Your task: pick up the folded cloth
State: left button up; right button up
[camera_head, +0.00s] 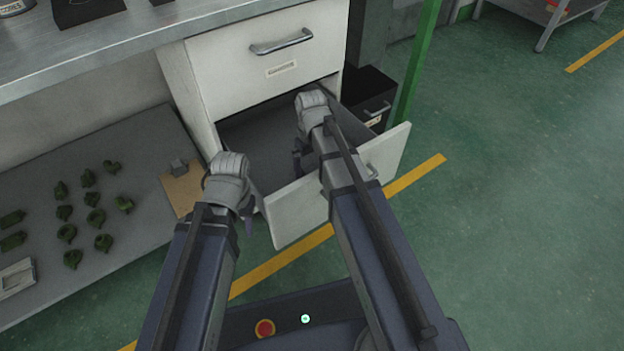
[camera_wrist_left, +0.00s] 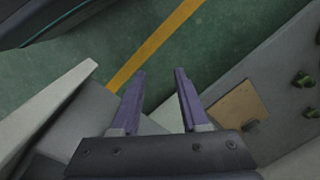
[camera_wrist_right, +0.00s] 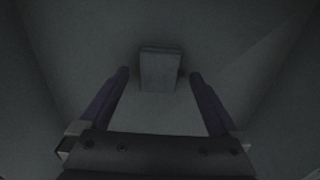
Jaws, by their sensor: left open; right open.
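A small grey folded block, which looks like the cloth (camera_wrist_right: 160,71), lies on the floor of the open drawer in the right wrist view. It is dim there, and in the head view I cannot make it out behind my right arm. My right gripper (camera_wrist_right: 158,74) is open inside the drawer, pointing down, with the cloth ahead between the lines of its fingers and nothing held. In the head view this gripper (camera_head: 298,160) is mostly covered by its wrist. My left gripper (camera_wrist_left: 161,72) is open and empty beside the drawer's left front corner.
The pulled-out drawer (camera_head: 296,213) has a raised white front and side walls around my right gripper. A closed drawer (camera_head: 262,60) sits above it, under the worktop (camera_head: 150,40). A low shelf (camera_head: 110,265) at left holds several green parts and a brown board (camera_head: 183,190).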

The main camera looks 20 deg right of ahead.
aim_at(311, 170)
jog(key=shift+f, duration=0.2)
grip_shut()
notch_tip(311, 170, up, 10)
jog(key=p, duration=1)
dwell(0.4)
